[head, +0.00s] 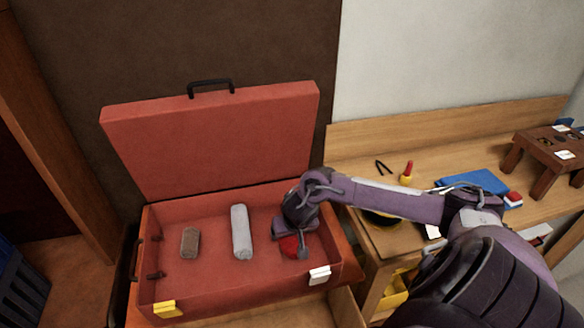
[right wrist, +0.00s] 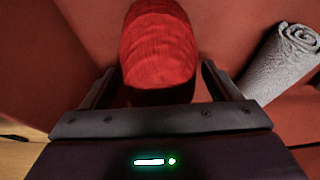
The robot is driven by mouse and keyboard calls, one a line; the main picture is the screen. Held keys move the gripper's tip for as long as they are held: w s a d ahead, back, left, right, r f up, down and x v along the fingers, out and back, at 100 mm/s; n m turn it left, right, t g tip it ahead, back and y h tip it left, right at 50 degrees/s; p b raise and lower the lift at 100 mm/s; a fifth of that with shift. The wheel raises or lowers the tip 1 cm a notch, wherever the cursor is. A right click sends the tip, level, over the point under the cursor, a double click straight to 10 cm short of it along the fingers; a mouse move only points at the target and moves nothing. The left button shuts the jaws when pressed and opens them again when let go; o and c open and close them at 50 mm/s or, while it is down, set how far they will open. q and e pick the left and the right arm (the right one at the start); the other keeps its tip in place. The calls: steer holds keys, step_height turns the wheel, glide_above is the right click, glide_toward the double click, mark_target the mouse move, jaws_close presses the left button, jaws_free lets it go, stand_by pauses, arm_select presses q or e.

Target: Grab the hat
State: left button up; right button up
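The red, rounded fabric thing, which looks like the hat (head: 289,246), lies in the right part of the open red suitcase (head: 205,291). My right gripper (head: 295,240) is down in the suitcase over it and hides part of it. In the right wrist view the red hat (right wrist: 160,50) stands between the two fingers of my right gripper (right wrist: 160,80). The fingers are apart, with a narrow gap showing on each side of the hat. My left gripper is not in view.
A grey rolled towel (head: 241,232) and a brown item (head: 190,242) lie in the suitcase to the left. The raised lid (head: 215,140) stands behind. A wooden desk (head: 450,165) at right holds a blue book (head: 474,182) and small items.

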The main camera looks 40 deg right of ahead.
steer(key=c, duration=0.9)
steer(key=shift+o, duration=0.2)
steer(key=shift+r, duration=0.1)
